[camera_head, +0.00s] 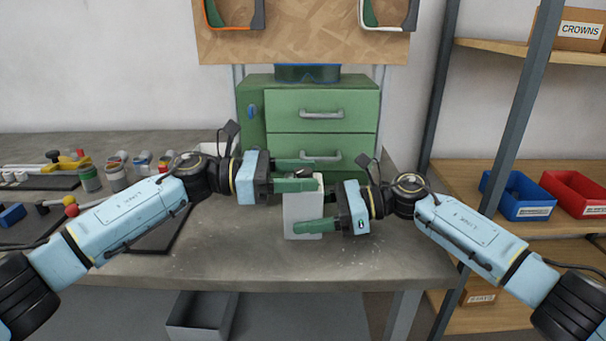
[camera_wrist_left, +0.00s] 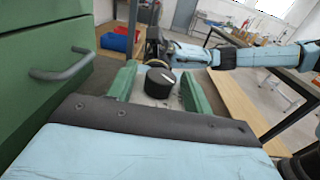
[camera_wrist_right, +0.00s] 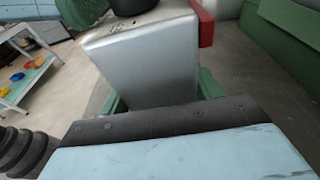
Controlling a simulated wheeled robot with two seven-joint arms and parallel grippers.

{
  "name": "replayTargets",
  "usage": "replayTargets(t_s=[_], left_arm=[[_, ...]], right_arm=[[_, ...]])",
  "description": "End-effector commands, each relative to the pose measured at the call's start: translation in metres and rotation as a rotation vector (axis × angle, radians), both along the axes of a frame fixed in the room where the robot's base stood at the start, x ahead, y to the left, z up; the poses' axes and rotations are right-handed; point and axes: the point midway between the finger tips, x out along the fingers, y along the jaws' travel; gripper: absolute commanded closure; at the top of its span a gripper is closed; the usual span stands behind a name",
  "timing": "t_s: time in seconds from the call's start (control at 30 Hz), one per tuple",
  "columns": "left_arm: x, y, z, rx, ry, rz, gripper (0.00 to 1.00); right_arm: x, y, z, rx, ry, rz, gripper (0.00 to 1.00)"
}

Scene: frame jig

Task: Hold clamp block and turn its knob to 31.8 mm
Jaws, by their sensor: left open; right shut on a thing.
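The clamp block (camera_head: 302,215) is a light grey upright box near the front middle of the bench, below the green drawers. Its silvery face fills the middle of the right wrist view (camera_wrist_right: 150,65), with a red part at its upper right edge. My right gripper (camera_head: 322,212) is shut on the block from the right. The knob (camera_wrist_left: 160,82) is black with a white pointer line and sits on top of the block. My left gripper (camera_head: 310,175) is open above the block, its green fingers on either side of the knob, with gaps visible. I cannot read any scale.
A green drawer cabinet (camera_head: 322,108) with grey handles stands right behind the grippers. Jars, knobs and tools (camera_head: 90,178) lie on the left of the bench. A shelf with a blue bin (camera_head: 518,196) and a red bin (camera_head: 577,192) is at the right.

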Motion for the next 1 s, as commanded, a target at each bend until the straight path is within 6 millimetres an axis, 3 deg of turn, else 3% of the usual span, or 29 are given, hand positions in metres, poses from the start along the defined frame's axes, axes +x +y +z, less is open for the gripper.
replayTargets(t_s=[0.33,0.67,1.0], left_arm=[[0.0002,-0.0046,0.0002,0.000,-0.001,0.000,0.49],[0.0002,-0.0044,0.0001,0.000,-0.001,0.000,0.91],[-0.0003,-0.0049,-0.0017,0.005,0.001,0.046,0.93]], right_arm=[[0.0000,-0.0002,-0.0003,0.000,0.001,0.000,0.59],[0.0000,-0.0002,-0.0003,0.000,0.001,0.000,0.59],[0.0000,-0.0002,-0.0003,0.000,0.000,0.000,0.59]])
